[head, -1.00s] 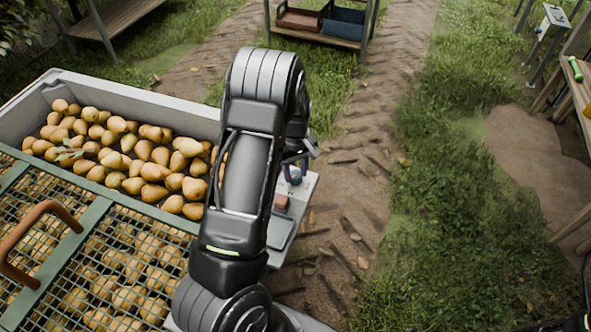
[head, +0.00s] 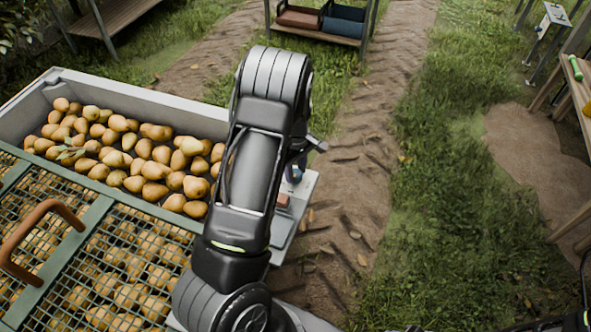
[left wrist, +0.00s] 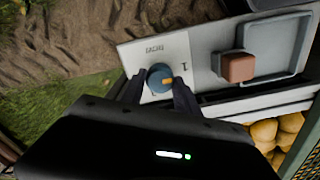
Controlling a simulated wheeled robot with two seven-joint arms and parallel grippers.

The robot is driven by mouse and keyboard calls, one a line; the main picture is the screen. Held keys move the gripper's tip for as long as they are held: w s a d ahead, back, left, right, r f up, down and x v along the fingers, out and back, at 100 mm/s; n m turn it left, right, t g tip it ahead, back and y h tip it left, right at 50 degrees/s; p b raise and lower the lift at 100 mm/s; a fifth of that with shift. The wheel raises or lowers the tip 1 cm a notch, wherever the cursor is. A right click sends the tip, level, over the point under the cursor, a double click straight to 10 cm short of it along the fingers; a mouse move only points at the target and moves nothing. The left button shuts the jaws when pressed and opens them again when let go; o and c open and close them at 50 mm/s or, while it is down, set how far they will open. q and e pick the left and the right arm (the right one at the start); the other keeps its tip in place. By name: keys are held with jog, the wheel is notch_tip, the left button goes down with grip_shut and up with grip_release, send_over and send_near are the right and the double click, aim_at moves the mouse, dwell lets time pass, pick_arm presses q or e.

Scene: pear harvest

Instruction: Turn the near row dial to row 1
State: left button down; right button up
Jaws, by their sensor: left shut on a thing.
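The near row dial is a round blue knob (left wrist: 159,74) with an orange mark, on a pale panel (left wrist: 195,43) with small dark print. A "1" is printed beside the knob, and the orange mark lies on the side of the knob toward it; whether it lines up exactly I cannot tell. My left gripper (left wrist: 158,88) is shut on the knob, one finger on each side. In the head view the blue knob (head: 294,174) is partly hidden by my left arm. My right gripper is not in view.
A reddish-brown block (left wrist: 238,67) and a grey tray (left wrist: 280,45) sit beside the dial on the panel. A grey bin (head: 150,97) of pears and a green mesh cover (head: 100,215) stand left of my arm. A shelf with bins (head: 343,24) is farther back.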

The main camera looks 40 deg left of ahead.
aim_at(296, 173)
pick_arm(q)
jog(key=c, duration=0.9)
grip_release()
jog(key=shift+r, duration=0.1)
notch_tip(296, 173, up, 8)
jog(key=shift+f+p, duration=0.2)
jog(key=shift+p, duration=0.1)
